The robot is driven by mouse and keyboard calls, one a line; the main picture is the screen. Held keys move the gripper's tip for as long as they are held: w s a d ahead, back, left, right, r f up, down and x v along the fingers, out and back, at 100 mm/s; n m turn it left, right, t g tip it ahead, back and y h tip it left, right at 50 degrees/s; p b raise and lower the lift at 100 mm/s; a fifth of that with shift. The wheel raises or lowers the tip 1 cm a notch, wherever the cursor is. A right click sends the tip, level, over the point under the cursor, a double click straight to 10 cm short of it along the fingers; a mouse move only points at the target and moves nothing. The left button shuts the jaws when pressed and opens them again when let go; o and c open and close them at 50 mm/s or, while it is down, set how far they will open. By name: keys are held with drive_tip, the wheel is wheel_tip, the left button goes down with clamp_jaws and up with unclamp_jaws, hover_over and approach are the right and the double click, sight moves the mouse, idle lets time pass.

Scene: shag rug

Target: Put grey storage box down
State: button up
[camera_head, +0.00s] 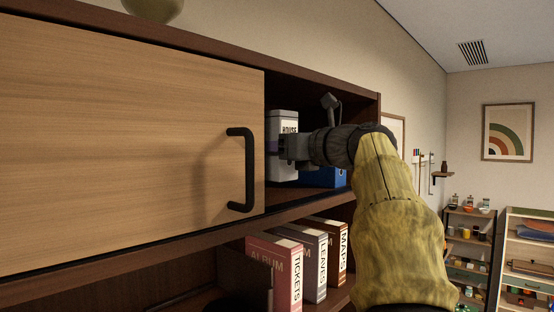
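A light grey box (284,122) with a lid and dark lettering stands upright in the open right part of the upper cabinet compartment. Its left side is close to the edge of the sliding door. My gripper (290,148) reaches in from the right, and its fingers overlap the box's front at mid height. They seem to touch the box, but the fingertips are too small and dark to show whether they are closed on it. The box looks level, at about the height of the compartment floor; its base contact is hard to make out.
A wooden sliding door (120,140) with a black handle (248,170) covers the left of the compartment. A blue object (325,178) stands to the right behind my gripper. Several binders (317,265) stand on the shelf below. The cabinet's right side panel is close to my arm.

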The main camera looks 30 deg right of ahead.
sight(278, 163)
drive_tip(key=shift+s, duration=0.15)
drive_tip(key=shift+f, duration=1.7)
drive_tip(key=o, duration=1.3)
drive_tip(key=shift+f, duration=0.15)
drive_tip(key=shift+c, duration=0.2)
drive_tip(key=b+v, duration=0.4)
drive_tip(key=v, duration=0.8)
drive_tip(key=shift+b, duration=0.3)
